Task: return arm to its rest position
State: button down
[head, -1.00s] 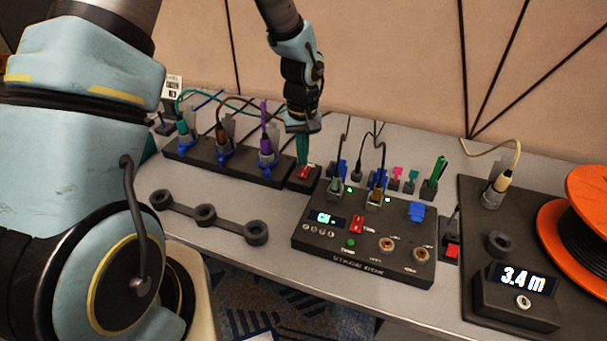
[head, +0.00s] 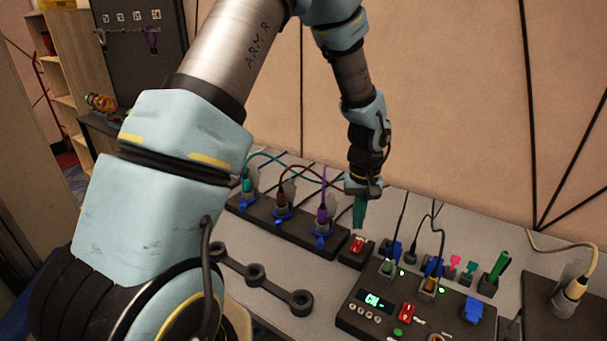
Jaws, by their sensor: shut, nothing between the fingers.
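My arm reaches from the left foreground across the table. My gripper (head: 360,213) points down above the back of the table, with shut teal fingers and nothing in them. It is just above and beside a small black block with a red switch (head: 357,246). The gap between the fingertips and the block is small, and I cannot tell its exact size.
A black strip with several plugged cables (head: 283,222) lies left of my gripper. The black stage box (head: 373,317) with a lit display stands to the right. A black three-ring holder (head: 256,272) lies in front. A tan cable plug (head: 574,290) stands at far right.

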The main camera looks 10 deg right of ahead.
jog(key=w+a+r, duration=0.1)
jog(key=a+r, duration=0.3)
jog(key=a, duration=0.4)
jog(key=w+a+r, duration=0.1)
jog(key=a+r, duration=0.3)
jog(key=a, duration=0.4)
jog(key=s+a+r, duration=0.2)
jog(key=s+a, duration=0.1)
jog(key=a, duration=0.4)
jog(key=s+a+r+n+t, duration=0.1)
jog(key=s+a+r, duration=0.2)
jog(key=a, duration=0.4)
jog(key=shift+t, duration=0.3)
